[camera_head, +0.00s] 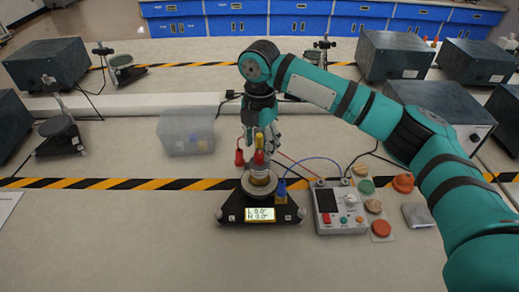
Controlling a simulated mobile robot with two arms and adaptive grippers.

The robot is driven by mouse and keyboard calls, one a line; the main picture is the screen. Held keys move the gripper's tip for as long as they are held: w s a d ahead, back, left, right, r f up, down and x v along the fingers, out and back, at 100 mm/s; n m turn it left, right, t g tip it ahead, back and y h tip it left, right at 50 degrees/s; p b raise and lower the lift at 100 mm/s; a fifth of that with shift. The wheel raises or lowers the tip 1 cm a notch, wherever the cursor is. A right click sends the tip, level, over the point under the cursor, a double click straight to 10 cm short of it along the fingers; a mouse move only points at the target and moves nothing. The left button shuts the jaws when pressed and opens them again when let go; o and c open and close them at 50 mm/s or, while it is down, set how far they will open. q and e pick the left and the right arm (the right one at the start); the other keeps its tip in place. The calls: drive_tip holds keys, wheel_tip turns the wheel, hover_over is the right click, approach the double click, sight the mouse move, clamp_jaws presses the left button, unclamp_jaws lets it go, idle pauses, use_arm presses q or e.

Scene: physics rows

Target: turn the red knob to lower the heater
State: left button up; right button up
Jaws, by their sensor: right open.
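My right arm comes in from the right, and its gripper (262,143) points down, open, above a black three-cornered stand (258,214) with a lit display. A small red knob-like piece (259,157) shows under a yellow piece between the fingers, above a round metal cup (259,182) on the stand. A second red piece (239,157) is just left of the gripper. I cannot tell which one is the heater's red knob, or whether the fingers touch either. The gripper partly hides the top of the stand. My left gripper is out of view.
A grey control box (341,207) stands right of the stand, with red and blue wires near it. Several coloured discs (381,228) lie beside it. A clear bin (187,134) is at the left. Dark boxes (47,64) line the back. The front of the bench is clear.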

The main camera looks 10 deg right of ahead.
sight(259, 154)
drive_tip(key=shift+f, duration=1.65)
clamp_jaws()
